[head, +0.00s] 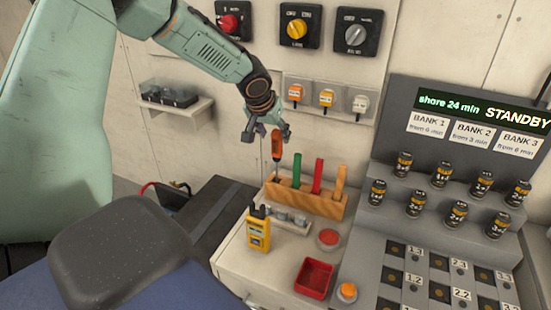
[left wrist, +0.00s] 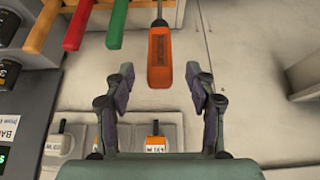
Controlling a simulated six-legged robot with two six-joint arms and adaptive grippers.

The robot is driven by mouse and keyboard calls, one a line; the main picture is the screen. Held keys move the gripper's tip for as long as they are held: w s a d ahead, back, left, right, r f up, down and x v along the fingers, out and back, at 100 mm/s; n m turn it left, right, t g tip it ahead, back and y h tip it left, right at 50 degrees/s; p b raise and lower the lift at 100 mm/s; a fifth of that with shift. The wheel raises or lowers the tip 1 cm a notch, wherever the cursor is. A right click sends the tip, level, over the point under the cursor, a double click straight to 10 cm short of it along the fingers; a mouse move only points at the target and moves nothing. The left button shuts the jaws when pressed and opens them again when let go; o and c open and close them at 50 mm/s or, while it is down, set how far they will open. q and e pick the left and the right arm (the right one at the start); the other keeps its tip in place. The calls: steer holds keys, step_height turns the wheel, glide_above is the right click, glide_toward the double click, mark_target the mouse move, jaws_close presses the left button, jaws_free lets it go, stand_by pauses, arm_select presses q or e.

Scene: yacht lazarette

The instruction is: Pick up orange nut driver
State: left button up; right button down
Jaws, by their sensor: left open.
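The orange nut driver (head: 277,144) stands upright at the left end of the wooden rack (head: 318,204), its shaft running down to the rack. My left gripper (head: 267,132) is open at the top of its orange handle. In the left wrist view the orange nut driver's handle (left wrist: 159,60) lies centred ahead of the left gripper (left wrist: 160,80), its near end about level with the open fingertips, with gaps on both sides. Green (head: 296,170), red (head: 317,176) and yellow (head: 340,181) handles stand to its right in the rack. My right gripper is not in view.
A battery bank (head: 430,225) stands at right. Covered switches (head: 326,98) are on the wall behind my left gripper.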

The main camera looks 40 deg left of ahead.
arm_select(q)
steer(key=x, duration=0.3)
steer(key=shift+w+d+r+p, duration=0.15)
steer(key=shift+w+p, duration=0.05)
steer(key=shift+p, duration=0.2)
steer(key=shift+w+a+f, duration=0.25)
steer(key=shift+a+f, duration=0.2)
steer(key=shift+f, duration=0.25)
steer(key=shift+d+r, duration=0.1)
steer(key=shift+d, duration=0.2)
steer(key=c, duration=0.3)
steer(key=shift+s+a, duration=0.1)
steer(key=shift+a, duration=0.15)
steer(key=c, duration=0.6)
steer(key=shift+d, duration=0.15)
jaws_close()
